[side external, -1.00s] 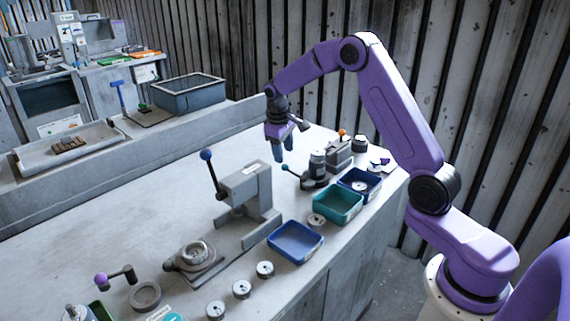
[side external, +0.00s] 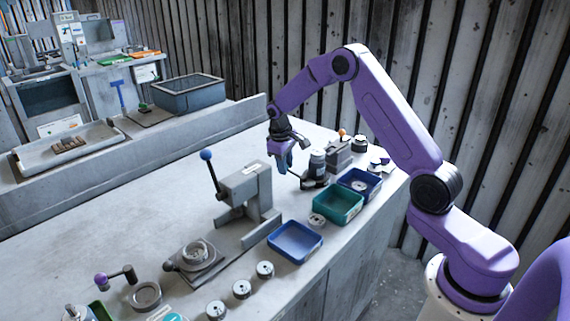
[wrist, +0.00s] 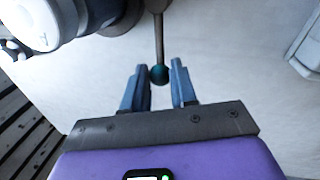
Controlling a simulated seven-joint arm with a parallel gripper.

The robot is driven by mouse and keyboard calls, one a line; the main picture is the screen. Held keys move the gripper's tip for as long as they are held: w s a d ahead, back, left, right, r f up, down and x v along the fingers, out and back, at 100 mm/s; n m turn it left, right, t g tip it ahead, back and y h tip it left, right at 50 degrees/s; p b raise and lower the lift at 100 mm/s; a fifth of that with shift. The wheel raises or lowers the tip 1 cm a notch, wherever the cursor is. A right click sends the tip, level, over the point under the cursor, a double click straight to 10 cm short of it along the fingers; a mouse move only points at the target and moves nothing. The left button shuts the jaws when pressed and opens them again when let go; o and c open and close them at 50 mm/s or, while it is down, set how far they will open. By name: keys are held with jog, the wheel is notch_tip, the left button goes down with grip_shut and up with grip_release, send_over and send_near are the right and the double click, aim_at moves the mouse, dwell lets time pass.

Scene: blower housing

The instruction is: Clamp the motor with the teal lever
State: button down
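The teal lever's ball knob (wrist: 159,74) lies between the tips of my gripper's fingers (wrist: 160,84) in the wrist view, with a gap visible on each side. Its grey rod runs up from the knob in that view. In the side view my gripper (side external: 284,163) is down at the lever's end, and the fingers hide the knob; part of the rod (side external: 294,175) shows. My gripper is open. The motor (side external: 318,162), a grey upright cylinder, stands in its fixture to the right of the gripper. A pale cylinder, apparently the motor (wrist: 45,22), fills the wrist view's upper left.
A grey block with an orange knob (side external: 340,150) stands behind the motor. A teal bin (side external: 338,208) and blue bins (side external: 295,243) line the front edge. A press with a blue-knobbed lever (side external: 240,195) stands left.

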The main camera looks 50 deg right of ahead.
jog(key=a+n, duration=0.1)
jog(key=n, duration=0.1)
jog(key=a+n, duration=0.1)
jog(key=n, duration=0.1)
jog(key=shift+s+a+t, duration=0.15)
jog(key=shift+s+t, duration=0.2)
jog(key=shift+t, duration=0.05)
jog(key=a+n, duration=0.1)
jog(key=n, duration=0.1)
jog(key=s+n, duration=0.1)
jog(key=shift+s+a+n+y, duration=0.15)
jog(key=shift+a+n+y, duration=0.2)
jog(key=shift+n+y, duration=0.05)
jog(key=s+n, duration=0.1)
jog(key=a+n, duration=0.1)
jog(key=n, duration=0.1)
jog(key=shift+s+r+t+y, duration=0.1)
jog(key=shift+s+t+y, duration=0.2)
jog(key=shift+s+t, duration=0.1)
jog(key=shift+s+a+n+y, duration=0.2)
jog(key=shift+s+n, duration=0.45)
jog(key=shift+n, duration=0.65)
jog(key=shift+s+a+n+y, duration=0.2)
jog(key=shift+s+n, duration=0.45)
jog(key=shift+n, duration=0.65)
jog(key=c, duration=0.9)
grip_release()
